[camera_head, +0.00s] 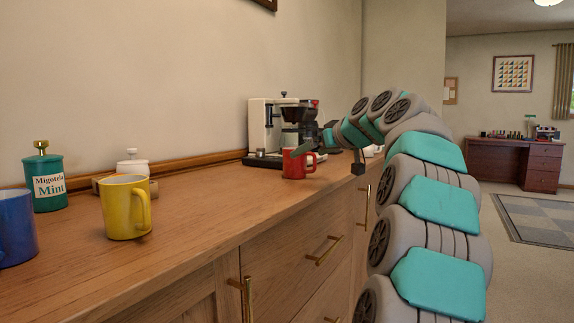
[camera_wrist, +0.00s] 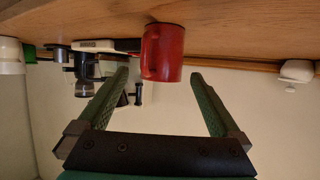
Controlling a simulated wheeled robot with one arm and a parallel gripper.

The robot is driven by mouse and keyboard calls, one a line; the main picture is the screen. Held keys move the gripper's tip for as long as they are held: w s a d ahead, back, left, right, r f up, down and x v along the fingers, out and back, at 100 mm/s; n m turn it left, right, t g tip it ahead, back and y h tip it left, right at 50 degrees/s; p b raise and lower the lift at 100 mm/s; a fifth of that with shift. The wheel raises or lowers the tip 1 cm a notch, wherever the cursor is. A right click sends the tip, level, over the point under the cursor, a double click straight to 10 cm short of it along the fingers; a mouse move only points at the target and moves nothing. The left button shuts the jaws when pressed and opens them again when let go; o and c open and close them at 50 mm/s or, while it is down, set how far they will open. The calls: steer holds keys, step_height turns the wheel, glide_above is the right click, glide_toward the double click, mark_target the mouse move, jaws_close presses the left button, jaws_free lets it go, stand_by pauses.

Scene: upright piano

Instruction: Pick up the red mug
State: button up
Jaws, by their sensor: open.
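The red mug (camera_head: 292,164) stands on the wooden counter (camera_head: 215,212) in front of a coffee machine. In the wrist view, which is upside down, the red mug (camera_wrist: 163,52) appears in the upper middle, hanging from the counter. My gripper (camera_wrist: 159,74) is open with green fingers, one on each side of the mug in the picture. I see no clear contact, and there is nothing in the grip.
A coffee machine (camera_head: 265,124) stands right behind the mug. A yellow mug (camera_head: 125,207), a blue mug (camera_head: 16,228), a green Mint canister (camera_head: 44,181) and a white lidded jar (camera_head: 132,165) stand at the left. The counter between the yellow and red mugs is clear.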

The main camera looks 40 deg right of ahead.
mark_target(301, 157)
steer(key=shift+x, duration=3.9)
steer(key=shift+s+a+f, duration=0.1)
steer(key=shift+a, duration=0.1)
steer(key=shift+c, duration=0.4)
steer(key=c, duration=1.5)
jaws_close()
steer(key=shift+r, duration=0.25)
